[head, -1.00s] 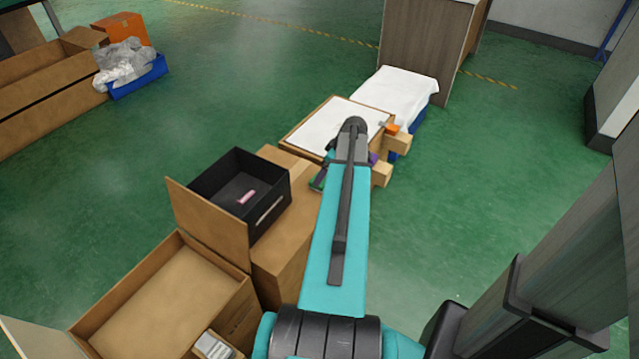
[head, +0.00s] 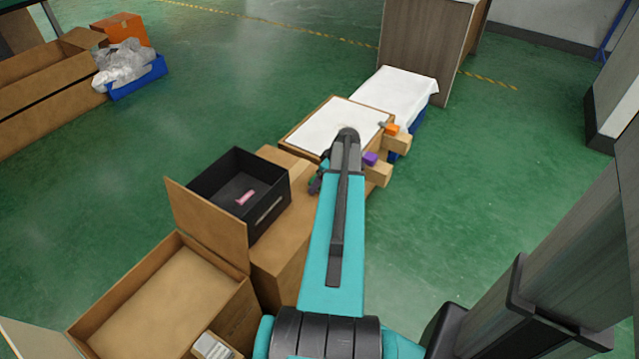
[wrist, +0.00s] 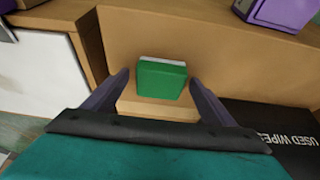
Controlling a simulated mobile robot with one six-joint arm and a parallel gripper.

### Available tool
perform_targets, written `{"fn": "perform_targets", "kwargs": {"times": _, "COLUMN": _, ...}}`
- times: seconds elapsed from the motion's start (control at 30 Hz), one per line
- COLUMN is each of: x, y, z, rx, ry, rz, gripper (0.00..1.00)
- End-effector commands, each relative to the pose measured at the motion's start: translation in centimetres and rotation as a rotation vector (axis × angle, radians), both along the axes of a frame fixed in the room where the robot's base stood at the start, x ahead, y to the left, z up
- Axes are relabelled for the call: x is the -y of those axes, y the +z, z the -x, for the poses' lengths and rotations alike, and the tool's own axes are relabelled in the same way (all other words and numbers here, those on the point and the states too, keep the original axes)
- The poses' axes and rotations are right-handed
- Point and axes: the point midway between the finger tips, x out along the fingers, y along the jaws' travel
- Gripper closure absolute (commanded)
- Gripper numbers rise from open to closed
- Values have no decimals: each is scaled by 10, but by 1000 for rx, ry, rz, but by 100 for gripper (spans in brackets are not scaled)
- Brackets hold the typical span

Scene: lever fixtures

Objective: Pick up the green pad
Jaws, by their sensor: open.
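The green pad (wrist: 162,80), a small block with a pale top edge, is in the middle of the wrist view against a brown cardboard-coloured surface. My gripper (wrist: 158,82) is open and empty, with one dark finger to the left of the pad and one to the right. The fingers look nearer the camera than the pad; I cannot tell whether they reach around it. In the head view my arm hides most of this area, and the pad cannot be made out clearly.
A purple block (wrist: 280,10) lies at the wrist view's top right, and a black box (wrist: 275,125) lettered "USED WIPES" at lower right. In the head view, a black bin (head: 213,178) holds a pink item. A white-topped board (head: 335,122) and an orange block (head: 391,129) lie beyond my arm.

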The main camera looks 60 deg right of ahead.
Motion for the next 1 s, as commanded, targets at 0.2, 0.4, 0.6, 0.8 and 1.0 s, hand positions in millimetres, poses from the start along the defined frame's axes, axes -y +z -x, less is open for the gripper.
{"fn": "perform_targets", "kwargs": {"times": 0.2, "x": 0, "y": 0, "z": 0, "rx": 0, "ry": 1, "rz": 0, "gripper": 25}}
{"fn": "perform_targets", "kwargs": {"times": 0.4, "x": 0, "y": 0, "z": 0, "rx": 0, "ry": 1, "rz": 0, "gripper": 59}}
{"fn": "perform_targets", "kwargs": {"times": 0.6, "x": 0, "y": 0, "z": -1, "rx": 0, "ry": 1, "rz": 0, "gripper": 67}}
{"fn": "perform_targets", "kwargs": {"times": 0.8, "x": 0, "y": 3, "z": -1, "rx": 0, "ry": 1, "rz": 0, "gripper": 67}}
{"fn": "perform_targets", "kwargs": {"times": 1.0, "x": 0, "y": 17, "z": -1, "rx": 1, "ry": 1, "rz": 2, "gripper": 67}}
